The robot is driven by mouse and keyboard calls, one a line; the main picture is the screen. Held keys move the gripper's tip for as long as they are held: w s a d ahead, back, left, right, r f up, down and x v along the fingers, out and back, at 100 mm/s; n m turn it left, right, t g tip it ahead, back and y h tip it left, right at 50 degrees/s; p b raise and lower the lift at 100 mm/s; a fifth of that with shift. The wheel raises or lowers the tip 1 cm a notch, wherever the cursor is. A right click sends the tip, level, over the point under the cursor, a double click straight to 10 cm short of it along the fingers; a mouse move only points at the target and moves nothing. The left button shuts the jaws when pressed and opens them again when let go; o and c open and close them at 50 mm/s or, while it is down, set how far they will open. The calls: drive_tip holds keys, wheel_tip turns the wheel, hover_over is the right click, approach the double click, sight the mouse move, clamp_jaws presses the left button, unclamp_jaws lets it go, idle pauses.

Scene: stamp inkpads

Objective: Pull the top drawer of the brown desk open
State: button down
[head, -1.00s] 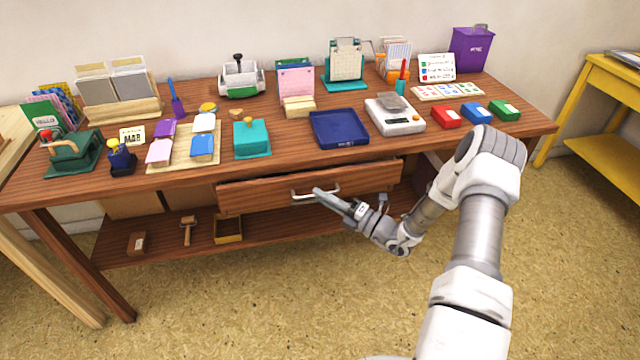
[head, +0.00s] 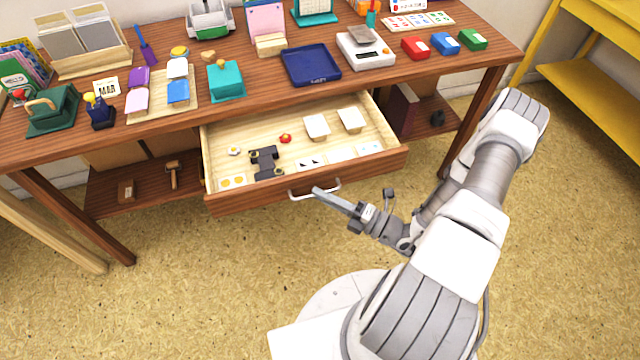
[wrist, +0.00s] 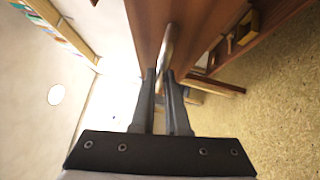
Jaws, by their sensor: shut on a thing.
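The brown desk (head: 110,127) fills the upper part of the head view. Its top drawer (head: 300,181) stands well out from under the desktop, and its pale wooden inside shows. The silver bar handle (head: 300,195) is on the drawer front. My gripper (head: 318,192) is at the handle, with its fingers shut on the bar. In the wrist view, the two fingers (wrist: 164,75) close around the handle (wrist: 167,47), in front of the brown drawer front (wrist: 146,25).
The drawer holds a dark stamp-like object (head: 265,163), a small red item (head: 285,138) and several pale cards. A navy tray (head: 311,66) and a white scale (head: 366,50) are on the desktop. A yellow table (head: 590,85) stands at right.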

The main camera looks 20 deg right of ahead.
drive_tip(key=shift+s, duration=0.35)
drive_tip(key=c, duration=0.9)
unclamp_jaws()
drive_tip(key=shift+d, duration=0.1)
drive_tip(key=p+v, duration=0.1)
drive_tip(key=v, duration=1.1)
